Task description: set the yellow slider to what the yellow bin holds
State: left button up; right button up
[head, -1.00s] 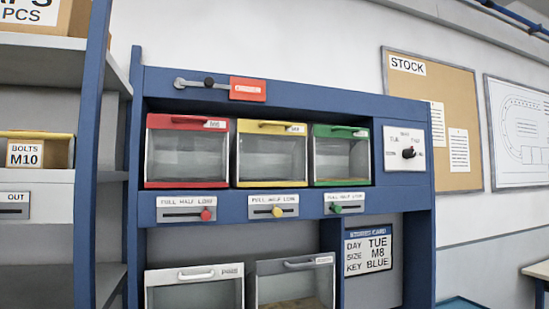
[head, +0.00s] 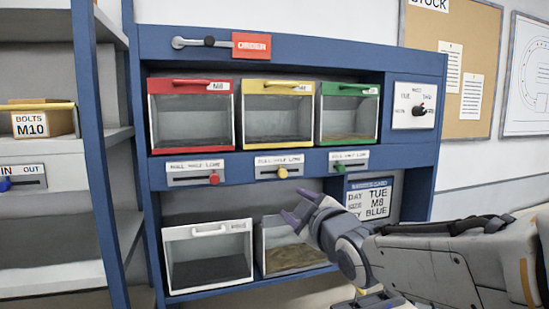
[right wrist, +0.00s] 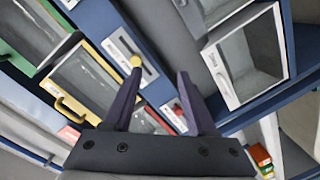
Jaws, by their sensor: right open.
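The yellow bin (head: 277,115) has a clear front and sits in the middle of the upper row. Its inside looks mostly grey and empty; I cannot tell how much lies at its bottom. The yellow slider (head: 282,173) is a round knob on a plate labelled FULL, HALF, LOW, near the middle of its slot. My right gripper (head: 297,207) is open and empty, below the yellow slider. In the right wrist view the yellow slider (right wrist: 136,61) shows just beyond the fingertips of the right gripper (right wrist: 157,78), near one finger. My left gripper is out of view.
A red bin (head: 191,118) and a green bin (head: 347,112) flank the yellow one. The red slider (head: 214,178) and green slider (head: 340,168) sit either side. Two lower bins, one white-fronted (head: 208,258), stand below. A dial (head: 418,110) is at the right.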

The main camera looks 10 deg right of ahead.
aim_at(283, 174)
jog(key=shift+n+t, duration=0.3)
jog(key=shift+t, duration=0.4)
jog(key=w+r+p, duration=0.1)
jog(key=w, duration=0.2)
jog(key=w+r+p, duration=0.1)
jog(key=w+p, duration=0.1)
jog(key=w, duration=0.1)
jog(key=w+r+p, duration=0.1)
jog(key=w+p, duration=0.1)
jog(key=w, duration=0.1)
jog(key=shift+w+a+r, duration=0.1)
jog(key=shift+a+r, duration=0.05)
jog(key=shift+r, duration=0.25)
jog(key=shift+w+a+f+p, duration=0.1)
jog(key=shift+w+p, duration=0.1)
jog(key=shift+w, duration=0.25)
jog(key=shift+w+a+f+p, duration=0.1)
jog(key=shift+w+p, duration=0.05)
jog(key=shift+w, duration=0.25)
grip_shut()
